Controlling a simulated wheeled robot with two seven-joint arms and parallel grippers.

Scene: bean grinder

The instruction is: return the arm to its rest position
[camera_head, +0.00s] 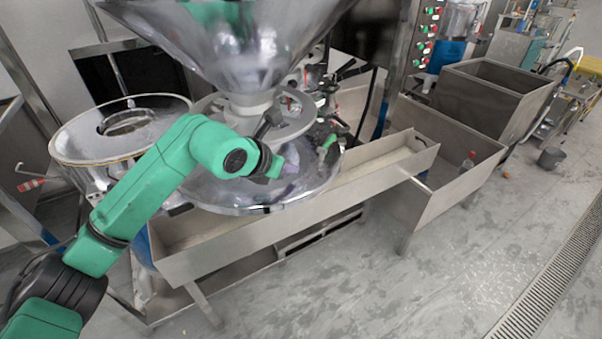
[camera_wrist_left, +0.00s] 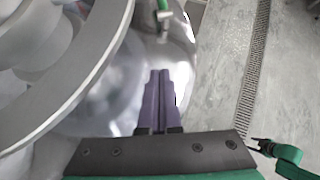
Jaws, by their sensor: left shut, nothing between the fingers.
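My left arm is green and comes in from the lower left in the head view. It reaches over the shiny round metal pan (camera_head: 240,200) of the grinder. My left gripper (camera_head: 291,168) is above the right part of this pan, below the hopper. In the left wrist view the two purple fingers (camera_wrist_left: 158,78) lie side by side, shut and empty, with the shiny pan beneath them. I cannot tell the exact gap between fingertips and pan.
A large metal hopper (camera_head: 240,45) hangs close above my left wrist. A round lidded drum (camera_head: 120,125) stands left of the pan. A long metal trough (camera_head: 290,215) runs in front of it. Open grey floor (camera_head: 400,290) lies at the lower right, with a drain grate (camera_head: 555,275).

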